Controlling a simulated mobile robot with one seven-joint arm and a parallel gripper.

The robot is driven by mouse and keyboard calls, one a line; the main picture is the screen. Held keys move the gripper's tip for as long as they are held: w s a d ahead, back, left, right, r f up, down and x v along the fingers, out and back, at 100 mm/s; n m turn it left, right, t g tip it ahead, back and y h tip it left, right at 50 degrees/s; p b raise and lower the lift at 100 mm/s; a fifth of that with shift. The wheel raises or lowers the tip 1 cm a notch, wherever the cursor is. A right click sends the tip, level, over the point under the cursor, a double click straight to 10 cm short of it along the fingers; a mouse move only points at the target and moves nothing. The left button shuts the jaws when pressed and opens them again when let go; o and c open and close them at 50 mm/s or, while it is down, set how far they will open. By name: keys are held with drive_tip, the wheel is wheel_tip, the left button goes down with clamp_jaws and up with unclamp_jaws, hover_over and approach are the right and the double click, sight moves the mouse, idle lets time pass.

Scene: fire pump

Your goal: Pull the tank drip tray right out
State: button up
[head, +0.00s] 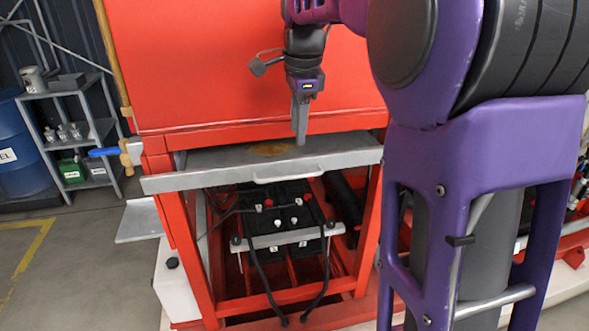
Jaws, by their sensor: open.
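The tank drip tray (215,179) is a flat grey metal tray under the red tank. Its front edge sticks out a little from the red frame, and a pale bar handle (288,173) sits at the middle of its front. A brownish stain shows on the tray's floor. My gripper (300,142) points down above the front part of the tray, slightly right of and above the handle. It is open, with nothing seen between the fingers. From this angle the fingers overlap each other, and I cannot tell whether their tips touch the tray.
The red tank (230,65) stands right behind my gripper. Batteries with black cables (283,215) sit below the tray inside the red frame (190,240). A blue-handled valve (128,151) is at the tray's left. A shelf (75,120) and blue drum (22,150) stand farther left.

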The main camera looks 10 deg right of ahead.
sight(295, 177)
drive_tip(key=f, duration=0.4)
drive_tip(key=w+f+b, duration=0.1)
drive_tip(key=f, duration=0.2)
drive_tip(key=w+f, duration=0.1)
drive_tip(key=f, duration=0.3)
drive_tip(key=shift+w+f, duration=0.1)
drive_tip(key=shift+f, duration=0.25)
clamp_jaws()
idle(0.8)
